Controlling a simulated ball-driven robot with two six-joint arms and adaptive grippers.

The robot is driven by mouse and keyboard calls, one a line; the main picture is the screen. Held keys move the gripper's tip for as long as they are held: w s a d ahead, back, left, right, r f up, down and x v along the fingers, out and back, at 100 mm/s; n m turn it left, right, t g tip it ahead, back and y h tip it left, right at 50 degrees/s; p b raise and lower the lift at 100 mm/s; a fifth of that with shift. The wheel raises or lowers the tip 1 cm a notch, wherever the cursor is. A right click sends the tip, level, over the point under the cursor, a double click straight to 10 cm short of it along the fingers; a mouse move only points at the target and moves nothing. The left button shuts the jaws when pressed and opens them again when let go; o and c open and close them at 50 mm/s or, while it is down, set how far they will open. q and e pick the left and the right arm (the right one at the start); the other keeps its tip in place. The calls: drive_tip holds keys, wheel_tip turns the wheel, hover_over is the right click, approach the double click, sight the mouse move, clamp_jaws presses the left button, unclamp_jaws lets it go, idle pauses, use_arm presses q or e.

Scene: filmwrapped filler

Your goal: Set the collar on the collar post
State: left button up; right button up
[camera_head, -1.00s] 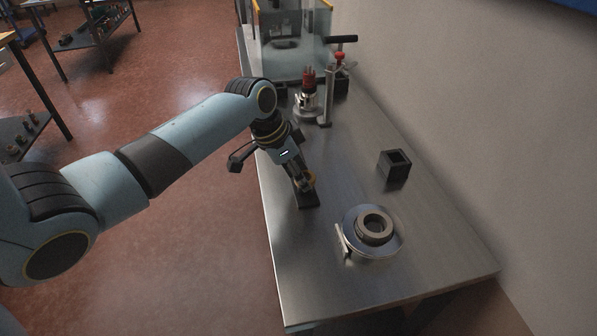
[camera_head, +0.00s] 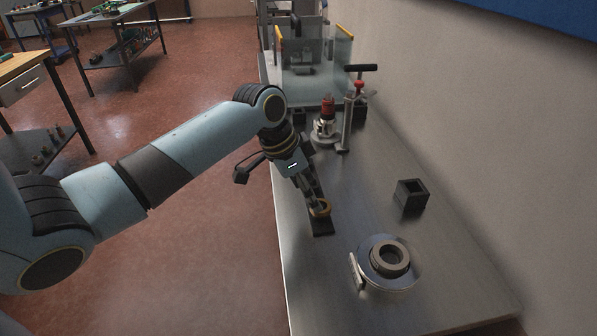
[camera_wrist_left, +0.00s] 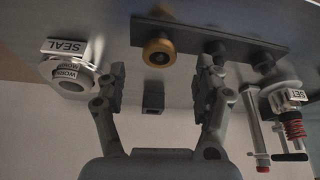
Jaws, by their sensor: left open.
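A brass-coloured ring, likely the collar (camera_head: 320,208), sits on a dark bar (camera_head: 322,229) near the table's left edge. In the left wrist view the brass ring (camera_wrist_left: 158,48) is at one end of the dark bar (camera_wrist_left: 228,40), with several dark round posts along it. I cannot tell which post is the collar post. My left gripper (camera_head: 313,199) is beside the ring, and its fingers partly hide the bar. My right gripper is out of view.
A round plate with a grey ring (camera_head: 388,260) and a SEAL label (camera_wrist_left: 66,46) stands nearby. A black square box (camera_head: 410,197) is to the right. A red-topped fixture (camera_head: 326,120) and a metal upright (camera_head: 347,125) stand farther back. The table (camera_head: 400,316) is clear in front.

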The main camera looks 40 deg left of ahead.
use_arm(q)
drive_tip(key=v, duration=0.7)
drive_tip(key=shift+r, duration=0.35)
drive_tip(key=shift+s+a, duration=0.1)
